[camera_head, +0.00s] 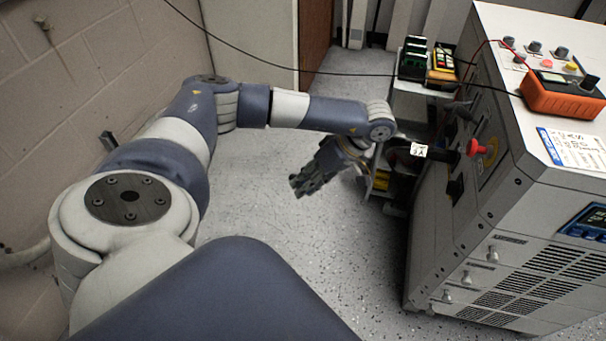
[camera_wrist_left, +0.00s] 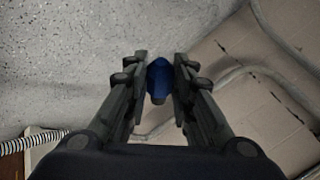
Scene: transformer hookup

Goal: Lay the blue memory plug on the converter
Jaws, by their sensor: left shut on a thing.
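My left gripper (camera_head: 302,186) hangs over the open floor, left of the large grey cabinet, with its fingers pointing down and to the left. In the left wrist view its two fingers (camera_wrist_left: 160,76) are shut on a blue plug (camera_wrist_left: 159,80). The plug is hidden by the gripper in the head view. The large grey cabinet (camera_head: 500,250), which looks like the converter, stands at the right with a flat light top. The gripper and plug are apart from it. My right gripper is not in view.
An orange meter (camera_head: 562,97), a blue-and-white label (camera_head: 570,148) and several knobs are on the cabinet top. A red knob (camera_head: 476,147) sticks out of its side. A small shelf behind holds black devices (camera_head: 413,60) and a yellow meter (camera_head: 442,62). A black cable (camera_head: 290,62) crosses above my arm.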

